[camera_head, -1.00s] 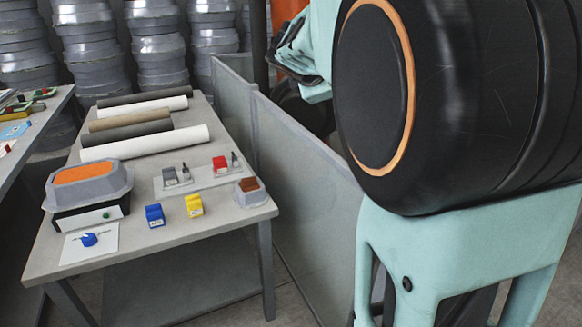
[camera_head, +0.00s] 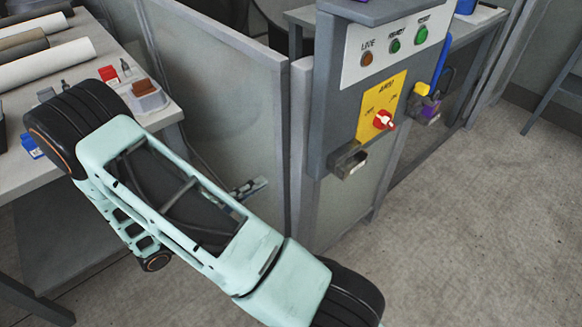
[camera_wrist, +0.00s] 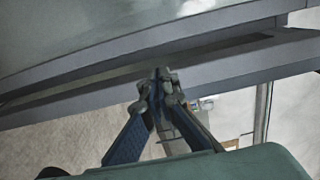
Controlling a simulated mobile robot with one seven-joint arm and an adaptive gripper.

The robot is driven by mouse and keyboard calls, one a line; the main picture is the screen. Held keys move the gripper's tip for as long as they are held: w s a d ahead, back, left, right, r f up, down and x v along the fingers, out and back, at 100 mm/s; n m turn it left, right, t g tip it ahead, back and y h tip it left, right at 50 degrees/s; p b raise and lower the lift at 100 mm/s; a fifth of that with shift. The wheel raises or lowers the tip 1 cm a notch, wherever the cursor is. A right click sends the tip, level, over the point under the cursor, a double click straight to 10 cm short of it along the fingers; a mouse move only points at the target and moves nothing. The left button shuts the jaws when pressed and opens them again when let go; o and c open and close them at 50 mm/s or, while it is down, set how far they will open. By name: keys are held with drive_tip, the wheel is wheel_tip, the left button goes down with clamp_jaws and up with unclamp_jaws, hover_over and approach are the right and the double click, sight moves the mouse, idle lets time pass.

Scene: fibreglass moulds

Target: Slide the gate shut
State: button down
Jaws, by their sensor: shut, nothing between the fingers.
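Grey waist-high panels (camera_head: 220,125) run beside the table and end next to a grey control post (camera_head: 318,110). I cannot tell for sure which panel is the gate. A narrow dark line shows between the panel end and the post. My arm covers the lower left of the panels in the head view. In the wrist view my gripper (camera_wrist: 158,78) is shut and empty, its fingertips together close to two long grey edges (camera_wrist: 225,72). I cannot tell whether the tips touch them.
The post carries a lamp, two green buttons and a red rotary switch (camera_head: 383,120) on a yellow plate. A small grey box (camera_head: 348,160) juts out below. A table (camera_head: 165,118) with rolls and small parts stands left. Open floor (camera_head: 480,220) lies right.

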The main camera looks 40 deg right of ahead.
drive_tip(key=w+d+b, duration=0.1)
drive_tip(key=d+b, duration=0.2)
drive_tip(key=d, duration=1)
drive_tip(key=shift+d, duration=0.35)
